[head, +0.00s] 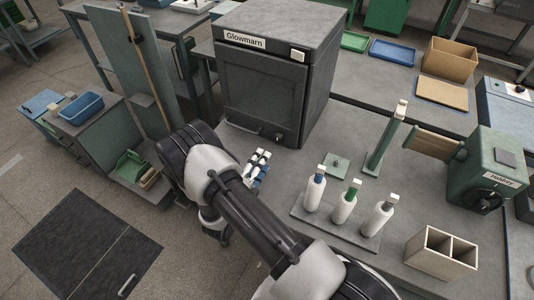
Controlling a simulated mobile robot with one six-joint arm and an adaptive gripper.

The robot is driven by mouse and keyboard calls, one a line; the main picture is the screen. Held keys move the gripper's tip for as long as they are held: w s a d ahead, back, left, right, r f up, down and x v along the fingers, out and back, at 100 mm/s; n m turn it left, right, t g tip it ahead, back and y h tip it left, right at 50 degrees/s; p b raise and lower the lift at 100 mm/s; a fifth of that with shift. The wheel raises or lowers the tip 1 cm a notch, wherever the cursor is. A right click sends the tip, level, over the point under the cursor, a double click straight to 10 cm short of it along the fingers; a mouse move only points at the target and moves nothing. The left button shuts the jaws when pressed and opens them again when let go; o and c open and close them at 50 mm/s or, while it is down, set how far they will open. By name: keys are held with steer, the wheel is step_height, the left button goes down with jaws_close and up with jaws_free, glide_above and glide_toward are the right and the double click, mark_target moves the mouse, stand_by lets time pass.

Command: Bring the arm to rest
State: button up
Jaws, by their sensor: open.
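My arm (247,215) reaches up from the bottom of the head view and bends at a dark and white elbow left of centre.
Several white bottles (344,206) stand on a grey board right of my arm. The Glowmarn cabinet (270,85), green winder (485,168) and wooden box (440,252) stand on the bench.

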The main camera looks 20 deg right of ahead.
steer(key=shift+s+a, duration=0.35)
steer(key=shift+a, duration=0.05)
